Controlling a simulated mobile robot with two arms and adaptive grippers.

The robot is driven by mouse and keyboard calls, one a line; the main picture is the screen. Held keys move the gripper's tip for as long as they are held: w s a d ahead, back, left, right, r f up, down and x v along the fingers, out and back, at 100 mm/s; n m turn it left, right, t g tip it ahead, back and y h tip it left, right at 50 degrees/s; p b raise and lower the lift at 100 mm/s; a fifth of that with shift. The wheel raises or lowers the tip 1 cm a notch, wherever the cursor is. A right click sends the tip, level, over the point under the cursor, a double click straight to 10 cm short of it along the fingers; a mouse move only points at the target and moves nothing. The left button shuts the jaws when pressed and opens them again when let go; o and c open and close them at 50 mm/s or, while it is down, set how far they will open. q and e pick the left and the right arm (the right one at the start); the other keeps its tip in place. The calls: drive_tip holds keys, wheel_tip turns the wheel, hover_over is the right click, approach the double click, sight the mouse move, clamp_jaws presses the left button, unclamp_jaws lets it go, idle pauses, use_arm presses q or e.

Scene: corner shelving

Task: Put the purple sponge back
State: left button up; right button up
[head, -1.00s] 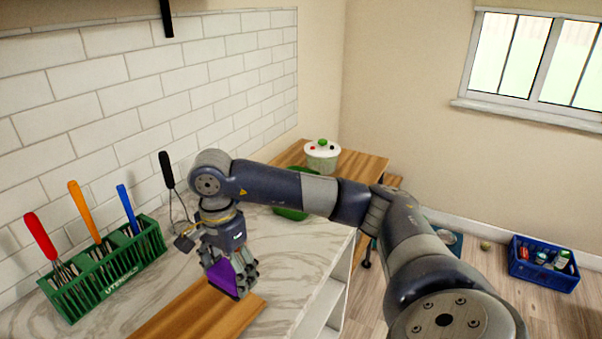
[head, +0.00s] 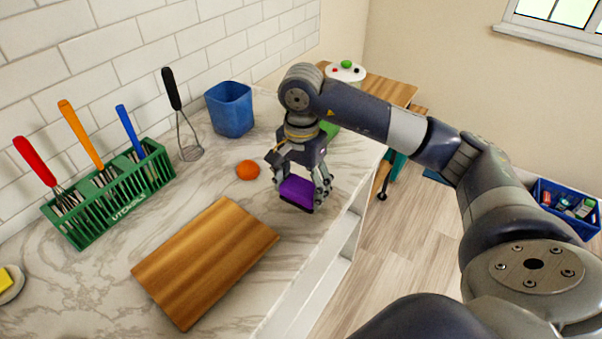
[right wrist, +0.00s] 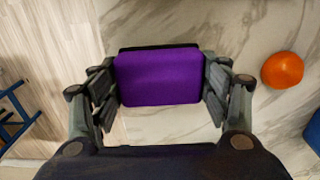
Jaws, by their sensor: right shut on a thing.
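The purple sponge (head: 296,192) is held in my right gripper (head: 301,186), above the marble counter near its right edge. In the right wrist view the purple sponge (right wrist: 158,76) sits between both fingers of my right gripper (right wrist: 160,84), with a dark layer along its far side. The gripper is shut on it and points down. My left gripper is not in view. A yellow piece (head: 6,279) on a small pale dish shows at the far left edge.
A wooden board (head: 205,262) lies left of the gripper. An orange (head: 248,170) and a blue cup (head: 230,110) stand behind it. A green utensil rack (head: 108,196) and a whisk (head: 188,140) are by the tiled wall. The counter (head: 90,290) is bare at front left.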

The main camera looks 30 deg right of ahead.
sight(300, 179)
drive_tip(key=w+d, duration=0.1)
drive_tip(key=w+d+p, duration=0.1)
drive_tip(key=w, duration=0.1)
drive_tip(key=w+d, duration=0.1)
drive_tip(key=w, duration=0.1)
drive_tip(key=shift+f, duration=0.2)
drive_tip(key=shift+w+d+f, duration=0.1)
drive_tip(key=shift+w, duration=0.1)
drive_tip(key=shift+w+f+p, duration=0.1)
drive_tip(key=shift+f+p, duration=0.05)
drive_tip(key=shift+p, duration=0.2)
drive_tip(key=shift+f+p, duration=0.7)
drive_tip(key=shift+f, duration=0.9)
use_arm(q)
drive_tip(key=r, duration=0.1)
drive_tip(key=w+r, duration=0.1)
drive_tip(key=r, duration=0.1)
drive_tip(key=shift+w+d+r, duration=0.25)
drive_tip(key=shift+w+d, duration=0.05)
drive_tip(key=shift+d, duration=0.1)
use_arm(e)
drive_tip(key=shift+f, duration=0.1)
drive_tip(key=shift+f+b, duration=0.15)
drive_tip(key=shift+b, duration=0.15)
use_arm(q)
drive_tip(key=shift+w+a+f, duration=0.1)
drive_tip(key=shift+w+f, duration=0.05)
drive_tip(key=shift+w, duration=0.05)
use_arm(e)
drive_tip(key=o, duration=1)
